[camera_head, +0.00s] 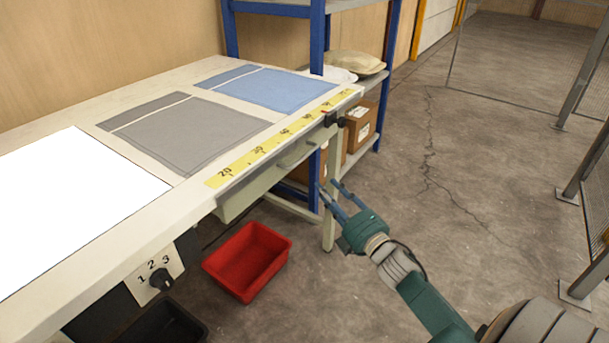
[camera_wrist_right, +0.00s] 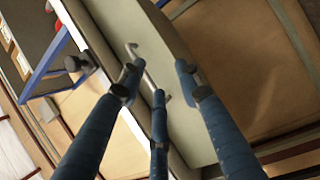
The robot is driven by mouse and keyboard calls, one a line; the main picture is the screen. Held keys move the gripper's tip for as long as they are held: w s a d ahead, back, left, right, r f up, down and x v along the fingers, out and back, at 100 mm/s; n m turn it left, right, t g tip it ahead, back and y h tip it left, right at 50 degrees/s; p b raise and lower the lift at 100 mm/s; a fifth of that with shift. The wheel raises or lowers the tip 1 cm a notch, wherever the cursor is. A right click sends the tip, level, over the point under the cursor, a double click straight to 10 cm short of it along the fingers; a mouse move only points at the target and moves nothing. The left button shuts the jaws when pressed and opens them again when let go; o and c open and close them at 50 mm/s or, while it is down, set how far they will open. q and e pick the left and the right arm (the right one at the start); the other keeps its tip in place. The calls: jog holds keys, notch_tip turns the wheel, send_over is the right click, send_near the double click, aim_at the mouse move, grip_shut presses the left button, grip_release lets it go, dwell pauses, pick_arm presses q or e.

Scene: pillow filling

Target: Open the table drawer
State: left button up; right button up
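The table (camera_head: 130,225) has a pale drawer (camera_head: 245,191) under its front edge. It looks shut. Its bar handle (camera_head: 297,155) is on the drawer front. My right gripper (camera_head: 328,187) is open and empty, to the right of the drawer and apart from the handle, with its fingers toward the table. In the right wrist view, the handle (camera_wrist_right: 150,76) appears between the spread fingers of the gripper (camera_wrist_right: 158,82), beyond them on the drawer front (camera_wrist_right: 185,118). My left gripper is not in view.
A red bin (camera_head: 248,262) and a black bin (camera_head: 165,325) stand on the floor below the table. A blue-framed shelf (camera_head: 318,40) with cardboard boxes (camera_head: 360,125) is behind. A dark clamp-like part (camera_head: 335,119) sits at the table corner. Open floor (camera_head: 470,170) lies right.

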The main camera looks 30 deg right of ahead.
jog(key=n+t+y, duration=0.1)
jog(key=n, duration=0.1)
send_near(306, 156)
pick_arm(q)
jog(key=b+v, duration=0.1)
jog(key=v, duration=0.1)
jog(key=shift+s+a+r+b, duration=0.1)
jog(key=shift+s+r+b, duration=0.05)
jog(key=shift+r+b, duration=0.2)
pick_arm(e)
jog(key=shift+m, duration=0.3)
jog(key=w, duration=0.3)
jog(key=w+r, duration=0.1)
jog(key=w, duration=0.6)
jog(key=shift+w+a+r, duration=0.1)
jog(key=shift+w+r, duration=0.05)
jog(key=shift+r, duration=0.2)
jog(key=shift+c, duration=0.6)
grip_shut()
